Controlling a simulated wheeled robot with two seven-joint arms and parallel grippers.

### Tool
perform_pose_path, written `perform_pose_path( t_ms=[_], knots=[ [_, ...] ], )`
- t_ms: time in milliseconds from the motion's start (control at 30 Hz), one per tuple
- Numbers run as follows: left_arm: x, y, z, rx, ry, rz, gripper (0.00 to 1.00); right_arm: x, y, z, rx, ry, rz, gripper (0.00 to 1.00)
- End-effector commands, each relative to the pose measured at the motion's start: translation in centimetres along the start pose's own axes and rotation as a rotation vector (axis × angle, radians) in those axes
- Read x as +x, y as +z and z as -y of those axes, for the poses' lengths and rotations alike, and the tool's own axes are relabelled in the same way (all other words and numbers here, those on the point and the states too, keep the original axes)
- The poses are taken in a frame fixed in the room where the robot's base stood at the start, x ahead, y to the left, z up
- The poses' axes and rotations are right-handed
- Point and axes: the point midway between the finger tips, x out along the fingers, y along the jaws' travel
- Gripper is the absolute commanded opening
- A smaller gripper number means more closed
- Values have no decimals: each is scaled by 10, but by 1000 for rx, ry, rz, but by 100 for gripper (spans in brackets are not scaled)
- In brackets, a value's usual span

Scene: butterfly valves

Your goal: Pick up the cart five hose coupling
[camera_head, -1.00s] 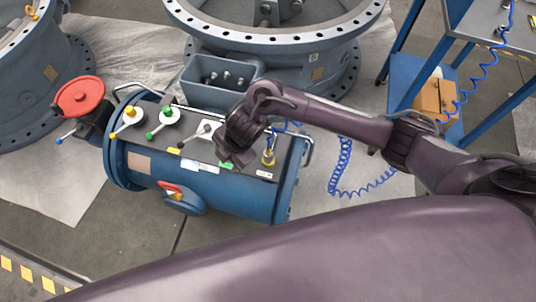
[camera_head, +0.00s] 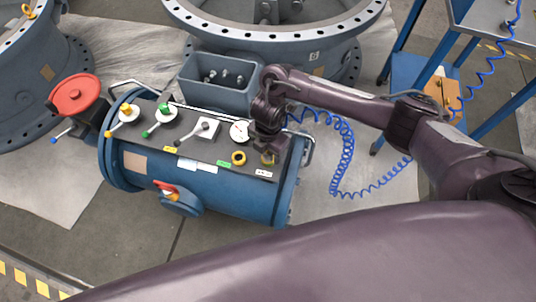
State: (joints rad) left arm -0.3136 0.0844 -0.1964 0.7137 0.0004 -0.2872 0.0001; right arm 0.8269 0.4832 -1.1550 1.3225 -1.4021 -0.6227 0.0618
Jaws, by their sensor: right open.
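My right gripper (camera_head: 268,146) is over the right end of the dark top panel on the blue cylindrical cart (camera_head: 220,192), pointing down. It is open. Just below its fingers a small yellow-brass piece (camera_head: 268,158), which looks like the hose coupling, shows partly at the panel's right end. The gripper hides most of it, and I cannot tell whether the fingers touch it. A blue coiled hose (camera_head: 346,150) runs from beside the gripper over to the right and down to the floor. My left gripper is not in view.
A yellow ring (camera_head: 239,158) is on the panel left of the gripper. Several lever handles, one green (camera_head: 165,108), stand further left, with a red handwheel (camera_head: 75,95) beyond. A grey box (camera_head: 220,80) stands behind. A blue table frame (camera_head: 440,60) is at right.

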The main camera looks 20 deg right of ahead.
Motion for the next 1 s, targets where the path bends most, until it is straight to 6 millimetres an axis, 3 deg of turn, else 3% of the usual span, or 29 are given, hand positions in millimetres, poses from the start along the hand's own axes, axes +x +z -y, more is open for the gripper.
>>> perform_pose_path(
  t_ms=[233,600,867,1000],
  knots=[
    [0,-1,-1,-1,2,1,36,3,0,-1,-1,2,1,54],
    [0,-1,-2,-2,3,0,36,2,0,-1,-1,3,1,8],
    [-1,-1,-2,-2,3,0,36,0,0,-1,-1,4,1,8],
    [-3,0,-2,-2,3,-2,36,-10,0,-2,-1,5,0,8]
  ],
)
